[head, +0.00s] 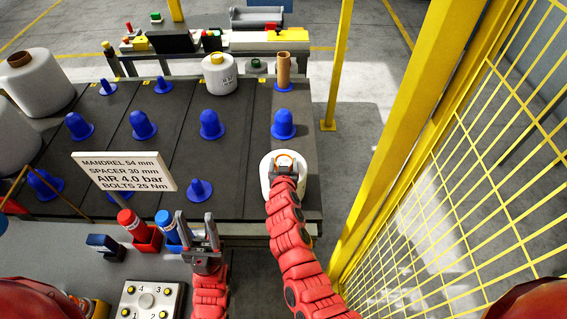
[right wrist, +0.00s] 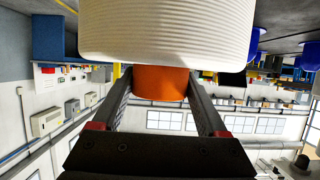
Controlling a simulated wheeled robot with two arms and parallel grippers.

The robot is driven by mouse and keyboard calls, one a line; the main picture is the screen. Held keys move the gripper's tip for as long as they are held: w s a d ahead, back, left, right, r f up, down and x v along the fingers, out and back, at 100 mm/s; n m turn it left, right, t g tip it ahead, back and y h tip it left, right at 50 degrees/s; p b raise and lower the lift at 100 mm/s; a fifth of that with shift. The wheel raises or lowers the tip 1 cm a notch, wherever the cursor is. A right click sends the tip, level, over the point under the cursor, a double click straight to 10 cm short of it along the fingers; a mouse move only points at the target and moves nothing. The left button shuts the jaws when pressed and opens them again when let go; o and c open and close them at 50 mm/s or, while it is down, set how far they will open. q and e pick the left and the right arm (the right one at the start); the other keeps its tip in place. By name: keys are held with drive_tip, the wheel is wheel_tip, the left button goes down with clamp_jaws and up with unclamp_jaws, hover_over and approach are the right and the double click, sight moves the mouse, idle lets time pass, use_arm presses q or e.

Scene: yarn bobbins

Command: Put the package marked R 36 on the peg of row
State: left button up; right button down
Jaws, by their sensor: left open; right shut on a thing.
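My right gripper (head: 284,167) is shut on the orange core (right wrist: 160,84) of a white yarn package (head: 266,187). The package also fills the top of the right wrist view (right wrist: 165,30). In the head view it is at the front right of the dark table, in front of a blue peg (head: 284,124). I cannot read a mark on it, and I cannot tell whether it touches a peg or the table. My left gripper (head: 200,235) is open and empty near the front edge. More blue pegs (head: 210,124) stand in rows.
A white package with a yellow top (head: 220,78) and a brown tube (head: 284,70) stand at the back. Large white packages (head: 42,86) are at left. A sign (head: 124,172), a red bottle (head: 137,226) and a yellow mesh fence (head: 470,150) flank my arms.

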drive_tip(key=shift+w+b, duration=0.1)
drive_tip(key=shift+b, duration=0.2)
drive_tip(key=shift+s+f+b, duration=0.25)
drive_tip(key=shift+b, duration=0.3)
drive_tip(key=shift+s, duration=0.1)
drive_tip(key=shift+f+b, duration=0.1)
drive_tip(key=shift+b, duration=0.2)
drive_tip(key=shift+c, duration=1.4)
unclamp_jaws()
drive_tip(key=shift+o, duration=1.3)
drive_tip(key=shift+f, duration=0.15)
drive_tip(key=shift+s, duration=0.15)
